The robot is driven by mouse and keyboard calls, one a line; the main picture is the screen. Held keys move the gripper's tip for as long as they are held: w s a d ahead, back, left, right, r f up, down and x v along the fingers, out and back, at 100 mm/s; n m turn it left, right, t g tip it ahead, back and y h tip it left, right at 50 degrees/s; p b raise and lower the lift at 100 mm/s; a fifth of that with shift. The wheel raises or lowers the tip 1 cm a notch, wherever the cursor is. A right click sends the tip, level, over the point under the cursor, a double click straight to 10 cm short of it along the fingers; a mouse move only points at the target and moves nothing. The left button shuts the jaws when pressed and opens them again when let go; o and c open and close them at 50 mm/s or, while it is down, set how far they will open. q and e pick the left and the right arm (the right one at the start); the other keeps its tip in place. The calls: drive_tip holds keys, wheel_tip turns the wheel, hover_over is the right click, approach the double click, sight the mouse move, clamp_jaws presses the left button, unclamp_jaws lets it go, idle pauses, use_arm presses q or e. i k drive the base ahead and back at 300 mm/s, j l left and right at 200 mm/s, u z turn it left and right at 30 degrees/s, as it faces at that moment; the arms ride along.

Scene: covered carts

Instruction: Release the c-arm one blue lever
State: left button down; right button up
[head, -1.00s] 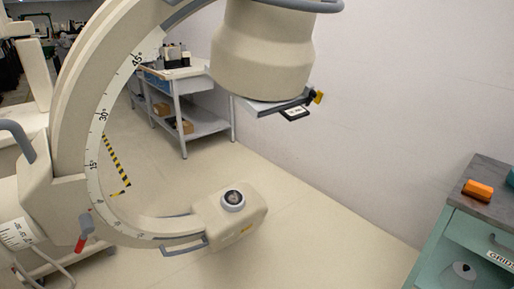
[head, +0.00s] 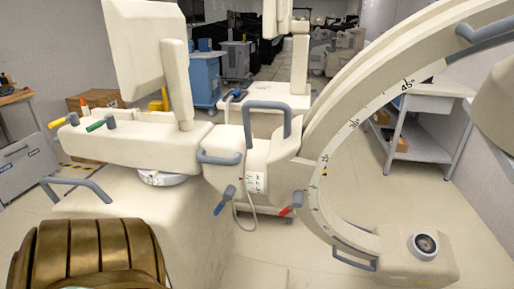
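The c-arm (head: 342,112) is a large cream curved arm with a degree scale, filling the right half of the head view. A blue-handled lever (head: 224,201) hangs at a slant from the lower front of the c-arm's joint housing, left of centre. A red-handled lever (head: 291,204) sits to its right on the same housing. Another dark-blue-handled part (head: 236,96) shows higher up, behind the housing. Yellow-handled (head: 62,121) and green-handled (head: 101,124) levers stand on the cream body at left. Neither of my grippers is in view, and nothing touches the blue lever.
Grey bar handles (head: 266,109) stick out around the housing. A cable loops below it. A blue cart (head: 205,80) and grey carts stand at the back. A white table (head: 428,103) stands behind the c-arm. Floor is clear between the c-arm's base and its lower end.

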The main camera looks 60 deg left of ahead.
sight(230, 191)
drive_tip(key=u, duration=2.05)
